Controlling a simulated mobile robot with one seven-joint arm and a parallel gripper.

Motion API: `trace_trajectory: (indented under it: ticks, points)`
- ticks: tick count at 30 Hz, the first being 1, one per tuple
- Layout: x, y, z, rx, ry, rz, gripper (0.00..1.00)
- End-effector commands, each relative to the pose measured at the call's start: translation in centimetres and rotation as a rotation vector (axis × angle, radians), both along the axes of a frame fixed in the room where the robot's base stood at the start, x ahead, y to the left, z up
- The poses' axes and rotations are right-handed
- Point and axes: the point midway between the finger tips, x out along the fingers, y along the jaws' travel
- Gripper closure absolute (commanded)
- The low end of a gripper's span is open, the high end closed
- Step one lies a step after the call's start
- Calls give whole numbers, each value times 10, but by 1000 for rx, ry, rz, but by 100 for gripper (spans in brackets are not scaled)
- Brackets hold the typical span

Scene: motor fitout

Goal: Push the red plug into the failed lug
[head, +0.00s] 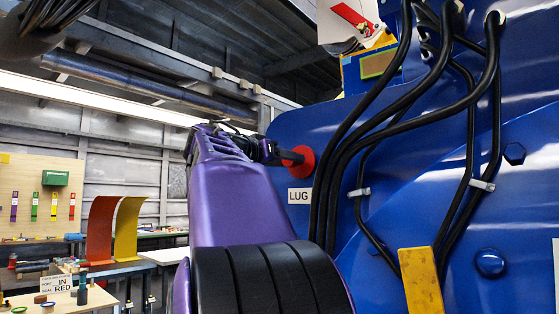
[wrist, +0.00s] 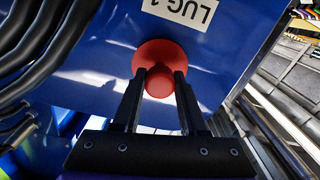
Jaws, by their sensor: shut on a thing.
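The red plug (head: 303,163) has a round, wide flange and a smaller knob. It is at the blue panel (head: 285,122), just above a white label reading LUG (head: 299,196). In the wrist view the plug (wrist: 158,53) lies against or very close to the blue surface, beside the upside-down label (wrist: 182,10), which seems to read LUG 1. My gripper (head: 290,156) is shut on the plug's knob, with one dark finger on each side in the wrist view (wrist: 160,82). The lug's hole is hidden behind the flange, so I cannot tell how deep the plug sits.
Thick black cables (head: 345,150) run down the panel just right of the plug, and also show at the left in the wrist view (wrist: 35,50). A yellow block (head: 421,281) and bolt heads (head: 490,263) are lower right. A workbench (head: 75,297) stands far left.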

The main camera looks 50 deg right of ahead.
Motion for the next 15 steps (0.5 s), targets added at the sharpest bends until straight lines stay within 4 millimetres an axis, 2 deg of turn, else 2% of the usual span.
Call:
trace_trajectory:
  ticks: [4,5,10,15]
  points:
    - [0,-4,1,-1,0,0,100]
    - [0,-4,0,-1,0,0,54]
    - [0,-3,0,-1,0,1,24]
    - [0,-3,0,0,0,1,23]
